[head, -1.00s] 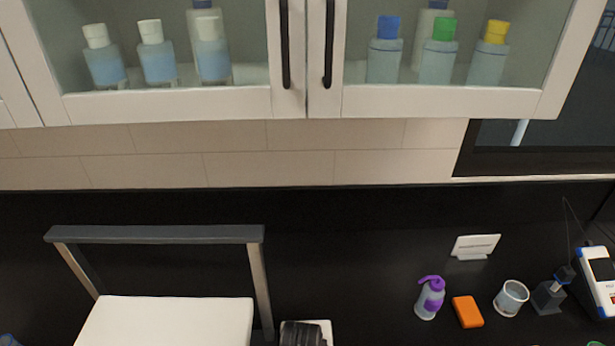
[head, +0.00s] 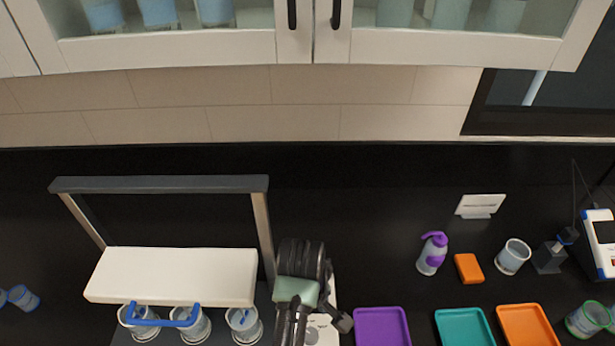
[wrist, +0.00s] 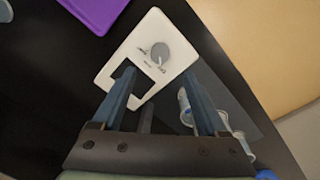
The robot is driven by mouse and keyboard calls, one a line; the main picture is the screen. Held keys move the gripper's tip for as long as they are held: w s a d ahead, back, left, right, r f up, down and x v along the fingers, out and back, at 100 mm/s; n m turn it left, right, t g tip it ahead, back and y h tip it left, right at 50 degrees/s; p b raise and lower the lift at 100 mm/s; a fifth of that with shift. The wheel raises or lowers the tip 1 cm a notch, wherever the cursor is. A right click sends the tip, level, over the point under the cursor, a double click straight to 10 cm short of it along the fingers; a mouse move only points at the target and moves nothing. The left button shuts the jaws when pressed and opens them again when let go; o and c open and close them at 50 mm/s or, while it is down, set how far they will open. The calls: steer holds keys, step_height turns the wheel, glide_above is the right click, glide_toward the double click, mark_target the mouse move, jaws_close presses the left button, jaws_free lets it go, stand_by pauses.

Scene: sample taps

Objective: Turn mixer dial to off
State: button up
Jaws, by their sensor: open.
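The mixer is a white plate-like unit (wrist: 125,52) in the wrist view, with a round grey dial (wrist: 158,53) on its face and small dark marks around it. My gripper (wrist: 159,78) is open and empty, its two blue-grey fingers apart. The dial appears between and beyond the fingertips, with no visible contact. In the head view, part of the white mixer (head: 322,331) shows at the bottom, partly hidden behind my arm. I cannot tell which mark the dial points to.
A rack with a white top (head: 172,275), blue handle (head: 160,318) and several cups stands left of my arm. Purple (head: 381,328), teal (head: 464,328) and orange (head: 526,326) trays lie to the right. A purple-topped bottle (head: 432,254) stands behind them. Cabinets (head: 160,50) hang above.

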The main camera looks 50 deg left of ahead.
steer(key=shift+s+r, duration=0.1)
steer(key=shift+r, duration=1.75)
